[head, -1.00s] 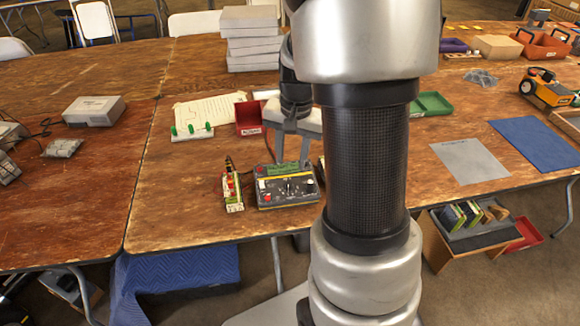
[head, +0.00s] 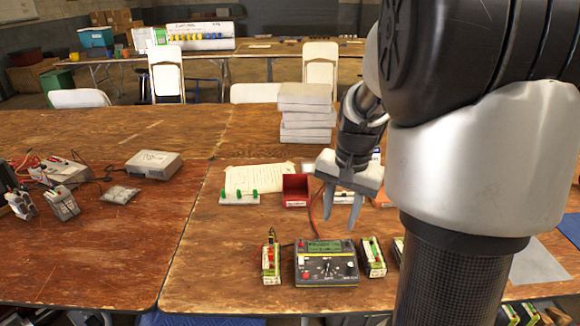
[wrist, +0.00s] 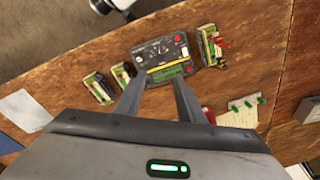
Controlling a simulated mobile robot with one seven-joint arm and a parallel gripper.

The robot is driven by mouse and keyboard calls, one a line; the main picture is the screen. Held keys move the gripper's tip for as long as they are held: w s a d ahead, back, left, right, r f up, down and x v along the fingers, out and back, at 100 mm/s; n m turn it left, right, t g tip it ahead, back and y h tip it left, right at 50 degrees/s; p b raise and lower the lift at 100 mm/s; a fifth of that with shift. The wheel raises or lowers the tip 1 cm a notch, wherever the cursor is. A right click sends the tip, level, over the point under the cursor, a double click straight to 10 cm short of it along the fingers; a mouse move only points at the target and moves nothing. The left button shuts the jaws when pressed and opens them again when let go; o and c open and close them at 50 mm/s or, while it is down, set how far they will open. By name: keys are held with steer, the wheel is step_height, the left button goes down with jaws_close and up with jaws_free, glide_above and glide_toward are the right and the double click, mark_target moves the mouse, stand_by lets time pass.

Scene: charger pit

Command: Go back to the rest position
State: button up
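My gripper (head: 341,210) hangs above the table, fingers pointing down and spread apart with nothing between them. It also shows in the wrist view (wrist: 160,90), its two fingers apart over the charger. The charger (head: 327,263), a dark box with a yellow band, a green screen and a dial, sits on the table below my gripper; it shows in the wrist view too (wrist: 165,52). A battery pack (head: 271,262) stands left of the charger and another pack (head: 373,258) stands right of it. A further pack is partly hidden behind my arm.
A red bin (head: 295,191), a paper sheet (head: 258,178) and a board with green pieces (head: 239,197) lie behind the charger. A stack of grey boxes (head: 306,114) stands further back. My arm hides much of the right side. The table's left front (head: 100,255) is clear.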

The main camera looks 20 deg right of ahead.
steer(key=s+a+r+n+t, duration=0.4)
steer(key=s+a+r+n, duration=0.6)
steer(key=s+a, duration=0.4)
step_height(320, 180, up, 16)
steer(key=s+m+p, duration=0.1)
steer(key=p, duration=1.4)
steer(key=shift+d, duration=0.4)
steer(key=shift+s+f, duration=0.1)
steer(key=shift+f, duration=0.05)
